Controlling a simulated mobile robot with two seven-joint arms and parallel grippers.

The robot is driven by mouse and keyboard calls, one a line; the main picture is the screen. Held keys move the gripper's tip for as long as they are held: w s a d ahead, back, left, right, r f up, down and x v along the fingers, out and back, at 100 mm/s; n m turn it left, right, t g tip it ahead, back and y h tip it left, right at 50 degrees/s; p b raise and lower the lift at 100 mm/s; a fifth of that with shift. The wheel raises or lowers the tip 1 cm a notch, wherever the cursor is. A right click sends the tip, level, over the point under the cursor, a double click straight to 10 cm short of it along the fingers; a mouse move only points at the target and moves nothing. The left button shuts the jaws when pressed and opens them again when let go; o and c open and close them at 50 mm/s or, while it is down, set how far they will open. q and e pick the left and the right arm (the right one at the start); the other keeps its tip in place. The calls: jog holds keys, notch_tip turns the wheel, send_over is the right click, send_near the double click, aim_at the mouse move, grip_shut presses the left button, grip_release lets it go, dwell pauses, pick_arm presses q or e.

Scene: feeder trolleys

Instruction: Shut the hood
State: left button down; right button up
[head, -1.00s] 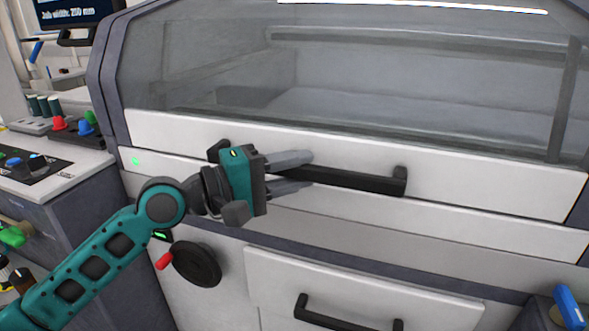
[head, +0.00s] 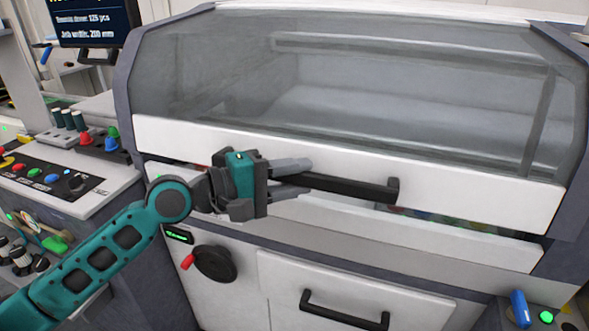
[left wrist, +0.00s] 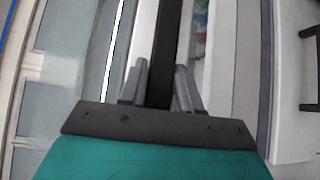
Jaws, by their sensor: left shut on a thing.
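The hood (head: 455,185) is a clear cover with a white front band, on a machine with grey side frames. Its black bar handle (head: 350,186) runs along the band. A narrow gap shows under the band, with coloured things behind it, so the hood stands slightly open. My left gripper (head: 290,178) is shut around the left part of the handle. In the left wrist view the handle (left wrist: 166,45) runs between the two fingers of my left gripper (left wrist: 160,85). My right gripper is in neither view.
Below are a black crank wheel (head: 215,263) with a red knob and a drawer front with a black handle (head: 345,309). A control panel (head: 60,178) with buttons stands left, under a screen (head: 95,22). A blue lever (head: 520,308) is at lower right.

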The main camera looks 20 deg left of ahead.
pick_arm(q)
jog(key=shift+r, duration=0.1)
jog(key=c, duration=0.9)
grip_release()
jog(key=shift+b+v, duration=1.75)
jog(key=shift+v, duration=4.7)
